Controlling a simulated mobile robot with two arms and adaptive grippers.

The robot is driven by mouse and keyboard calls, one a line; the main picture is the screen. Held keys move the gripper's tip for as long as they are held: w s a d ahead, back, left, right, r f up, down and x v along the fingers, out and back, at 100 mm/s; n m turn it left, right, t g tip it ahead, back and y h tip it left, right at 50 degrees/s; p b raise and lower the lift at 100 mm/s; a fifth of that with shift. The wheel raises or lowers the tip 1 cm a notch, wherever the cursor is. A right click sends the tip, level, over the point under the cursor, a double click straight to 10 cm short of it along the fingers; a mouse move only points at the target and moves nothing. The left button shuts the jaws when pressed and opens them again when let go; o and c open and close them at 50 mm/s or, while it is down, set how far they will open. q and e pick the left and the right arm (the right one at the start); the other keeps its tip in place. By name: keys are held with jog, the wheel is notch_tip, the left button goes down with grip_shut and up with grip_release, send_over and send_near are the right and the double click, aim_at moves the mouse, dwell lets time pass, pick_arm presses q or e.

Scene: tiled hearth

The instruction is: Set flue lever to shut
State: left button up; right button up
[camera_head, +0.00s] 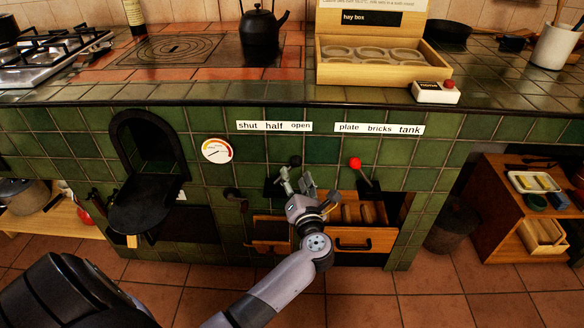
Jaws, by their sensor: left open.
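The flue lever, with a black knob (295,160), is on the green tiled front under the strip of labels "shut", "half" and "open" (274,126). Its knob is beneath the "open" end of that strip. My left gripper (294,182) is open just below the knob, and its fingers point up toward it. The gripper hides much of the lever's lower part, and I cannot tell whether a finger touches it. My right gripper is not in view.
A red-knobbed lever (355,163) stands to the right under "plate", "bricks" and "tank" (379,129). A round gauge (217,151) and an open black oven door (146,203) are to the left. An open compartment with a wooden drawer (352,243) lies below.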

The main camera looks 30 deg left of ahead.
aim_at(292, 168)
pick_arm(q)
jog(key=x, duration=0.5)
jog(key=shift+w+a, duration=0.1)
jog(key=shift+a, duration=0.05)
jog(key=shift+c, duration=0.5)
grip_shut()
dwell(0.4)
